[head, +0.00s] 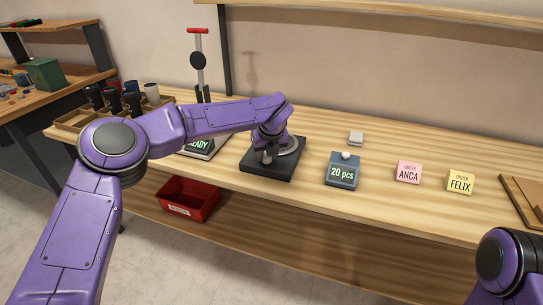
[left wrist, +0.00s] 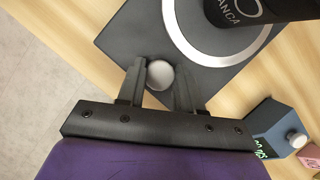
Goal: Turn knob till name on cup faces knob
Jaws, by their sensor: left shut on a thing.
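My left gripper (left wrist: 160,85) is shut on the small round grey knob (left wrist: 160,73), one finger on each side of it. The knob sits at the edge of a dark square base (left wrist: 125,38) with a pale ring (left wrist: 183,42) on top. A black cup (left wrist: 282,8) stands inside the ring, cut off by the top of the left wrist view. The name ANCA in white shows on its side toward the camera. In the head view the dark base (head: 258,168) stands mid-table under my left gripper (head: 267,158); my arm hides the cup. My right gripper is out of view.
A blue-grey counter box reading 20 pcs (head: 342,173) stands right of the base. Pink ANCA (head: 408,172) and yellow FELIX (head: 460,182) cards follow. A READY display (head: 198,145) is at left. Several cups stand in a wooden tray (head: 72,119). A red bin (head: 187,199) is below.

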